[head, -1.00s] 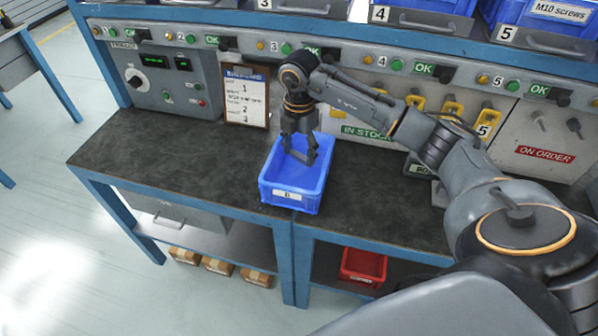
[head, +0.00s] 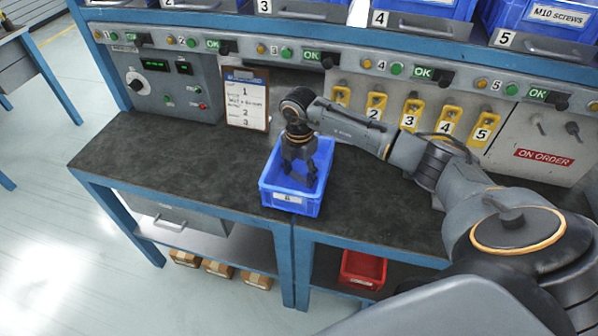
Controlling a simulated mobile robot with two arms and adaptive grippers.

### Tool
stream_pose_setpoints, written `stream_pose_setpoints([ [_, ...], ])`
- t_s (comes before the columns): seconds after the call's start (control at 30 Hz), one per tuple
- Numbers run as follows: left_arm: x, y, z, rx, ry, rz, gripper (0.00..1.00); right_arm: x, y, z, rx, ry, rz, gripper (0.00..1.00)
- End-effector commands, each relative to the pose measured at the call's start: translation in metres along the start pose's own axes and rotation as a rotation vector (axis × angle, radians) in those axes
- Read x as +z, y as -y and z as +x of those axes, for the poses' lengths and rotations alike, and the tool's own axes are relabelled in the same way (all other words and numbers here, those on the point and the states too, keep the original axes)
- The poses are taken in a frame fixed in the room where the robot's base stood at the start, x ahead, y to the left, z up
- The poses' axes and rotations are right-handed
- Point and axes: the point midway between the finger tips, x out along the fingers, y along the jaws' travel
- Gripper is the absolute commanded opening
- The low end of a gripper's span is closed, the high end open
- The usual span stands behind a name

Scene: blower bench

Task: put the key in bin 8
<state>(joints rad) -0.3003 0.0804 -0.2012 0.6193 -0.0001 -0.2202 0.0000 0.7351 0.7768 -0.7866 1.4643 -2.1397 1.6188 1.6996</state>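A blue open bin (head: 291,199) stands on the dark bench top near its front edge. Its small front label is too blurred to read surely. My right gripper (head: 300,178) points down inside the bin's opening, with its fingers apart. I see nothing between the fingers. I cannot see the key; the gripper and bin walls hide part of the bin's inside. My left gripper is not in view.
A clipboard (head: 246,97) stands behind the bin, beside a grey control box (head: 165,85). Several yellow numbered holders (head: 411,115) line the back panel. A red bin (head: 362,268) sits on the lower shelf. The bench top left of the blue bin is clear.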

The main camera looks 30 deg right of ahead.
Motion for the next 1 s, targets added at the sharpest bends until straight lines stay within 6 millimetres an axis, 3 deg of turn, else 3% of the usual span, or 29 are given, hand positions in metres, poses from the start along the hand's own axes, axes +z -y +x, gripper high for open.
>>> stream_pose_setpoints([
  [0.47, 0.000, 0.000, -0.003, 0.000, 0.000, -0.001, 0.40, 0.000, 0.000, -0.007, 0.001, 0.000, 0.000, 0.79],
  [1.0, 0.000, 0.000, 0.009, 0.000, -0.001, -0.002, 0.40, 0.000, -0.001, -0.107, 0.003, 0.001, 0.000, 0.79],
])
